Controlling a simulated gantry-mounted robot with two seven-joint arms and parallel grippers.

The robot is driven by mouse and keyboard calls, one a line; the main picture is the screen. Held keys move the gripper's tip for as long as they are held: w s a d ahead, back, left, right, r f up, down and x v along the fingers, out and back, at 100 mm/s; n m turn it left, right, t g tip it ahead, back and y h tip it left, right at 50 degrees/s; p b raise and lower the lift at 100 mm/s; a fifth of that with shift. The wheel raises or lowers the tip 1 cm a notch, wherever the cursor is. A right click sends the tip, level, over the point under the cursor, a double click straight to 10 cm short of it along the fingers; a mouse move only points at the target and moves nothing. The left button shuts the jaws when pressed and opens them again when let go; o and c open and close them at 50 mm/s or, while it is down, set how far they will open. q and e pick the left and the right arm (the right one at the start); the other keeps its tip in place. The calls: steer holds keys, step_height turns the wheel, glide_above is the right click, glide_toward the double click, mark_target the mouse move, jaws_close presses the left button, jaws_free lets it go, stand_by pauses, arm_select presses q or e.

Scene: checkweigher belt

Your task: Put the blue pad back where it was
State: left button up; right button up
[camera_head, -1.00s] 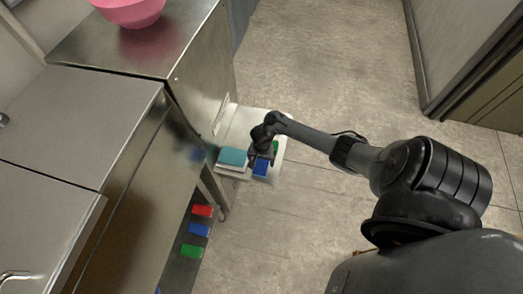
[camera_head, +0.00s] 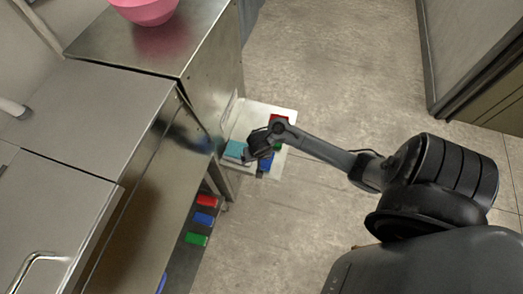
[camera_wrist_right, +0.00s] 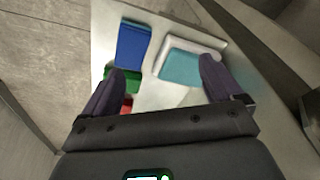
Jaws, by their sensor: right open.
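A blue pad (camera_wrist_right: 133,43) lies flat on a pale platform (camera_wrist_right: 145,100), beside a white tray (camera_wrist_right: 218,47) holding a teal block (camera_wrist_right: 182,68). In the head view the blue pad (camera_head: 265,165) is partly hidden by my right gripper (camera_head: 252,150). That gripper, also in the right wrist view (camera_wrist_right: 162,65), is open and empty over the platform. The teal block and part of the white tray show between its fingers in that view; the blue pad appears beyond the left finger. My left gripper is not in view.
On the platform, a green pad (camera_wrist_right: 124,80) and a red pad (camera_wrist_right: 126,105) are partly hidden by my right gripper. Red (camera_head: 207,200), blue (camera_head: 204,218) and green (camera_head: 197,240) pieces lie on a lower shelf. A steel cabinet (camera_head: 205,75) stands left of the platform.

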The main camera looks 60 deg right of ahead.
steer(key=s+a+r+n+t, duration=0.1)
steer(key=s+a+r+n, duration=0.4)
steer(key=a+r, duration=0.2)
steer(key=s+a+r+n+y, duration=0.1)
steer(key=s+a+r+n, duration=0.5)
steer(key=a+r, duration=0.2)
step_height(320, 180, up, 2)
steer(key=shift+s+a+r+t, duration=0.1)
steer(key=shift+s+a+t, duration=0.2)
steer(key=shift+t, duration=0.1)
steer(key=shift+r+p, duration=0.65)
steer(key=shift+p, duration=0.05)
